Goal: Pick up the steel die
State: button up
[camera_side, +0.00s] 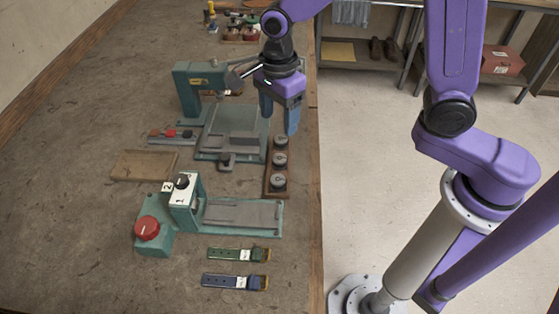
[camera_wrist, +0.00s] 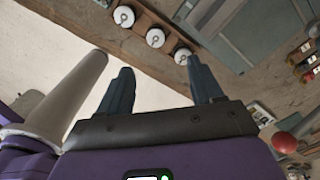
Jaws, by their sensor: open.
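Three round steel pieces stand in a row in a narrow wooden rack (camera_side: 268,188) near the table's right edge: a far one (camera_side: 280,141), a middle one (camera_side: 280,160) and a near one (camera_side: 278,181). They look alike, and I cannot tell which one is the steel die. The wrist view also shows them, at the left (camera_wrist: 124,15), middle (camera_wrist: 155,38) and right (camera_wrist: 183,56) of the row. My gripper (camera_side: 279,120) is open and empty, above the table around the far end of the rack. Its two fingers also show in the wrist view (camera_wrist: 160,72), apart from the pieces.
A green stitching machine (camera_side: 190,92) with a flat bed stands left of my gripper. Nearer is a green fixture (camera_side: 243,215) with a dial and a red button (camera_side: 147,228). A wooden board (camera_side: 145,165) and two straps (camera_side: 235,282) lie on the table. Floor lies beyond the right edge.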

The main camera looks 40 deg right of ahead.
send_over(280, 158)
jog(key=f, duration=0.6)
jog(key=shift+w+d, duration=0.15)
jog(key=shift+w, duration=0.2)
jog(key=f, duration=0.4)
jog(key=shift+s+a, duration=0.2)
jog(key=shift+s, duration=0.15)
jog(key=shift+f, duration=0.75)
grip_shut()
